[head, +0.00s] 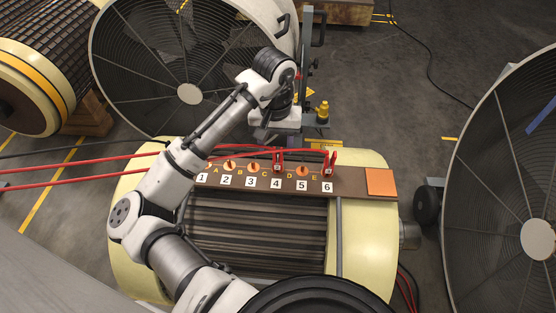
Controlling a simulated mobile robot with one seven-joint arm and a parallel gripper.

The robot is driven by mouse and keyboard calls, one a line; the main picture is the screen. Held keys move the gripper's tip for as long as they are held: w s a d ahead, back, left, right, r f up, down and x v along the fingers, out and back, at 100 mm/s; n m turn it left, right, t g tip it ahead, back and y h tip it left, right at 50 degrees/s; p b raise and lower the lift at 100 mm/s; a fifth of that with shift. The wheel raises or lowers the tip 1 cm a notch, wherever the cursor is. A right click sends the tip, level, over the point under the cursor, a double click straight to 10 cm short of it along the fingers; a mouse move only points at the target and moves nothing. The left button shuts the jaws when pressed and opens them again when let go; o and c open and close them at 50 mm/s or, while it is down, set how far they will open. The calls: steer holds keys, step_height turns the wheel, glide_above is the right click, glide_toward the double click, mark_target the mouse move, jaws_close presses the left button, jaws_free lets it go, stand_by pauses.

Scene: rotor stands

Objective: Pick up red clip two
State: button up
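Two red clips stand upright on the brown board (350,181) on top of the rotor. One red clip (277,161) is by label 4 and the other red clip (329,162) is by label 6. Each has a small pale tag, too small to read, so I cannot tell which is clip two. My gripper (262,135) hangs beyond the board's far edge, up and left of the clip by label 4, and appears apart from both clips. Its fingers are small and dark; I cannot tell their opening.
Orange discs (253,167) sit along the board, with an orange square (381,182) at its right end. Red cables (80,175) run from the left to the board. A grey stand with a yellow part (323,112) rises behind. Large fans (165,60) stand behind and right (510,190).

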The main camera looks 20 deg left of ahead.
mark_target(278, 160)
steer(key=shift+w+d+f, duration=0.1)
steer(key=shift+d+f, duration=0.05)
steer(key=shift+f, duration=1.2)
steer(key=shift+w+d+f, duration=0.1)
steer(key=shift+f, duration=1.25)
jaws_close()
